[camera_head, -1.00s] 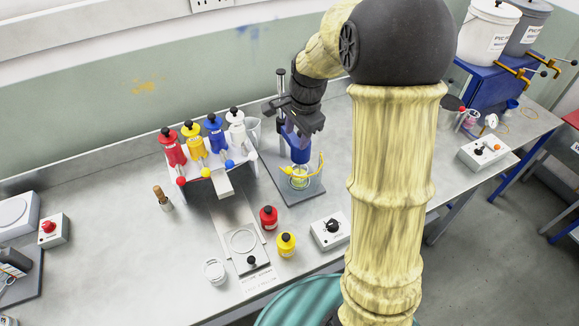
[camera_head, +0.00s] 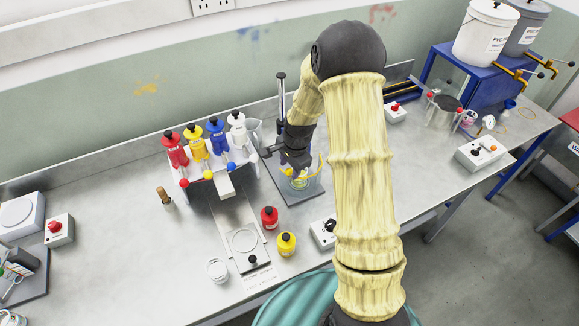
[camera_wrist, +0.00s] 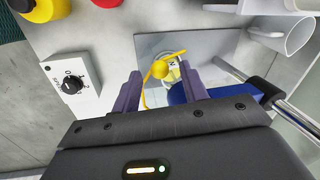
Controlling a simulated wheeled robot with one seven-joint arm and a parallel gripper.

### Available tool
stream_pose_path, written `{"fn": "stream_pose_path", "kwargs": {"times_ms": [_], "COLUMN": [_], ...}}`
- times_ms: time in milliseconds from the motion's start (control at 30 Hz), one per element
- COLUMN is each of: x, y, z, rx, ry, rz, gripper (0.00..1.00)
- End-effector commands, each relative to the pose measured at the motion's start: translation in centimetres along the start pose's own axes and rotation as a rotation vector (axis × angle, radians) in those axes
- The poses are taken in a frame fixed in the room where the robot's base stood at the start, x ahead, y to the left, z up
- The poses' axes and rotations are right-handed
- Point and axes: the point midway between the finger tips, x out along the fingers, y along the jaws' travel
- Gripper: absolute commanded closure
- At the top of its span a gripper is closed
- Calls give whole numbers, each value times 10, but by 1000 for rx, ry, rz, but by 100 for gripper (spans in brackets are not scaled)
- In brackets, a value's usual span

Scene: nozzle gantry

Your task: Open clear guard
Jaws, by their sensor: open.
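The clear guard (camera_head: 312,182) is a see-through shield with yellow trim at the stirrer stand on the bench. It is partly hidden behind my gripper (camera_head: 296,164) in the head view. In the wrist view a yellow ball knob (camera_wrist: 160,69) on a yellow bar shows just beyond and between my fingertips. My gripper (camera_wrist: 161,80) is open, its two dark fingers on either side of the knob's line. I cannot tell whether either finger touches the guard. The blue stirrer head (camera_wrist: 210,92) lies close behind the right finger.
The stand's metal post (camera_head: 282,98) rises beside my wrist. A control box with a black dial (camera_wrist: 70,83) sits left of the guard in the wrist view. Red (camera_head: 269,217) and yellow (camera_head: 286,243) jars stand in front. A clear jug (camera_head: 254,130) stands to the left.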

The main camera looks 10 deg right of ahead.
Motion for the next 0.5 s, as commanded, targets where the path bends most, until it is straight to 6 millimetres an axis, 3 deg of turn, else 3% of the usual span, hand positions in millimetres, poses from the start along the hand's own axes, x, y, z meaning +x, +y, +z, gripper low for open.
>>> {"fn": "stream_pose_path", "kwargs": {"times_ms": [200, 467, 500], "x": [16, 17, 17], "y": [0, 0, 0], "z": [0, 0, 0], "rx": [-1, -1, -1], "ry": [0, 0, 0], "rz": [0, 0, 0], "gripper": [56, 56, 60]}}
